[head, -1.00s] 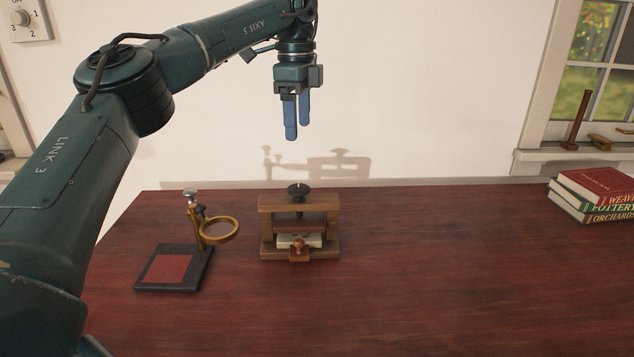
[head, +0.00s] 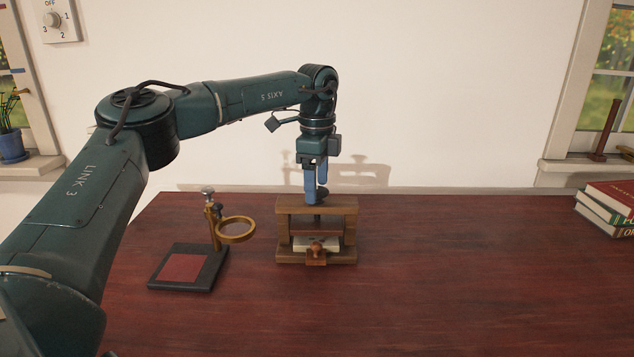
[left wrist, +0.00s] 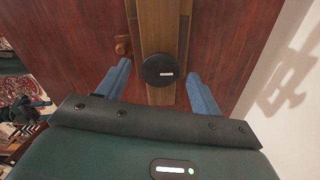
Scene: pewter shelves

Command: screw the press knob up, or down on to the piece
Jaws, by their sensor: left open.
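The wooden press (head: 347,227) stands on the red-brown table, with its dark round knob (head: 322,194) on top. In the left wrist view the knob (left wrist: 158,70) is a black disc with a small pale mark, over the press's top beam (left wrist: 160,25). My left gripper (head: 315,200) is open and points down at the knob. In the left wrist view its two blue fingers (left wrist: 158,80) lie on either side of the knob, with a gap to each. A pale piece (head: 303,243) lies in the press under the plate, partly hidden by a small brown wooden knob (head: 316,252).
A brass ring stand (head: 236,231) on a dark base with a red pad (head: 183,268) stands left of the press. Several books (head: 608,199) are stacked at the right edge. The table right of the press is clear. A wall rises behind.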

